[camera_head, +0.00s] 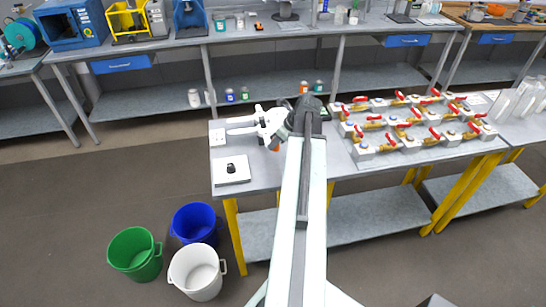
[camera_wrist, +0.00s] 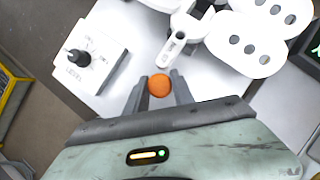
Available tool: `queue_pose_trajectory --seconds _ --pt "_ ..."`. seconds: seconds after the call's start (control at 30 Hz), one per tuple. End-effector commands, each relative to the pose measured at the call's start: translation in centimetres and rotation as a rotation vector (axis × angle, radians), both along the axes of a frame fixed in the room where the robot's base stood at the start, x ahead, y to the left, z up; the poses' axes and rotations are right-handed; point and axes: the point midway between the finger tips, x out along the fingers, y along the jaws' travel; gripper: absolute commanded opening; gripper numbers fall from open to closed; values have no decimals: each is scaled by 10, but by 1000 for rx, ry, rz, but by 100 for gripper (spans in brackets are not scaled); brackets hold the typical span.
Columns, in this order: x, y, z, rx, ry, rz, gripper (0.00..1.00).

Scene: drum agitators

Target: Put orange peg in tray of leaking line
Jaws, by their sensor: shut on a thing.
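My gripper (camera_wrist: 159,84) is shut on the orange peg (camera_wrist: 159,86), whose round end shows between the two dark fingers in the wrist view. A small bit of orange also shows beside my wrist in the head view (camera_head: 276,148). The gripper is above the left end of the grey bench. Several valve lines with red handles (camera_head: 402,142) stand on grey blocks to the right on this bench. No leak can be made out, and I cannot tell which tray belongs to a leaking line.
A white box with a black knob, marked LEVEL (camera_wrist: 88,60), is left of the gripper. White rounded plates with holes (camera_wrist: 250,55) are close at its right. Green (camera_head: 135,253), blue (camera_head: 195,223) and white (camera_head: 197,271) buckets stand on the floor.

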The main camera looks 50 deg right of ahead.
Motion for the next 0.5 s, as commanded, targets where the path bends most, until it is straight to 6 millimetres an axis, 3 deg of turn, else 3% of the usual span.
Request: queue_pose_trajectory --seconds 0.03,0.23,0.4,0.5 --pt "0 0 -18 0 0 0 0" --pt "0 0 -20 0 0 -1 0" --pt "0 0 -50 0 0 -1 0" --pt "0 -1 -57 0 0 -1 0"
